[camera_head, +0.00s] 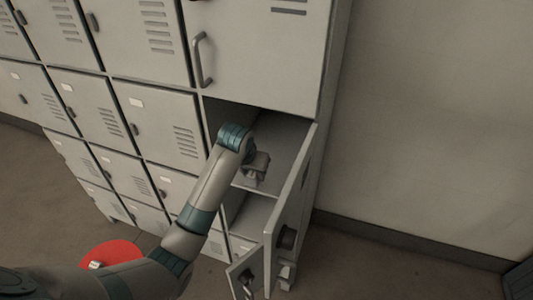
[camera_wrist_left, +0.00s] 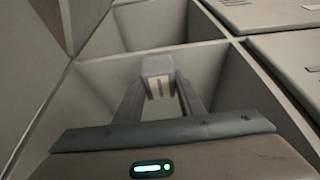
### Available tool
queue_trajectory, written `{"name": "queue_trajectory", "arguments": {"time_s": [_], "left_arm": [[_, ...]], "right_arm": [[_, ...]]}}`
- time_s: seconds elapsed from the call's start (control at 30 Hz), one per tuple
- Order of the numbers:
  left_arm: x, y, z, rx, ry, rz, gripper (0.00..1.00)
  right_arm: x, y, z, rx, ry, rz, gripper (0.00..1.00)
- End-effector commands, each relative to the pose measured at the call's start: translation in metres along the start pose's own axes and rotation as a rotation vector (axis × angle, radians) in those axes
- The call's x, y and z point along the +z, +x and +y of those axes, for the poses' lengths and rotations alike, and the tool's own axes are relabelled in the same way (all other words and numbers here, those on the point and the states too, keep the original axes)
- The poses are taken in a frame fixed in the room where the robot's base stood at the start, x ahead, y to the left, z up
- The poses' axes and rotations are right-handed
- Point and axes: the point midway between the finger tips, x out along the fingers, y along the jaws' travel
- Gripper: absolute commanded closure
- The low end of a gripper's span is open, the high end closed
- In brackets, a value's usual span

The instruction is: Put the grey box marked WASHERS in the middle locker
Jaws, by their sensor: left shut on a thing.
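A small grey box (camera_wrist_left: 158,67) sits between the fingers of my left gripper (camera_wrist_left: 158,88) in the wrist view; no WASHERS marking is readable on it. In the head view my left gripper (camera_head: 254,176) is at the mouth of an open locker (camera_head: 287,138) in the right column, below a large closed door. The gripper hides part of that locker's inside. The locker's door (camera_head: 290,205) stands swung open to the right. The wrist view shows open compartments with a divider edge (camera_wrist_left: 150,52) between them. My right gripper is in neither view.
Another open compartment (camera_head: 254,216) lies below, with a smaller door (camera_head: 246,272) standing open at the bottom. Closed lockers (camera_head: 160,122) fill the left. A red round surface (camera_head: 112,254) with a small item on it is at the lower left.

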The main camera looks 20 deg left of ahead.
Motion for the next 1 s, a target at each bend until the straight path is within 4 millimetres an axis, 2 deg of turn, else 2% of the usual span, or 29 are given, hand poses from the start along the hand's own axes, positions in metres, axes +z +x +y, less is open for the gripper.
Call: {"name": "queue_trajectory", "arguments": {"time_s": [0.03, 0.2, 0.6, 0.73, 1.0], "left_arm": [[-0.011, 0.001, 0.0, 0.0, -0.001, -0.001, 0.91], [-0.04, 0.013, 0.001, 0.0, 0.001, -0.001, 0.91], [-0.097, 0.038, 0.001, 0.0, 0.0, -0.001, 0.91], [-0.105, 0.042, 0.0, 0.0, 0.0, 0.0, 0.91], [-0.108, 0.044, 0.0, 0.0, 0.0, 0.001, 0.91]], "right_arm": [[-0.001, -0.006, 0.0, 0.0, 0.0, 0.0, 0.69], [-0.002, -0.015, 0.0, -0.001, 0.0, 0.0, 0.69], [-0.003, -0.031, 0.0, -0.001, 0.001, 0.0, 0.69], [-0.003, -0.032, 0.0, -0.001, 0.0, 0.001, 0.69], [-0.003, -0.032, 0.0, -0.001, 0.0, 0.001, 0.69]]}}
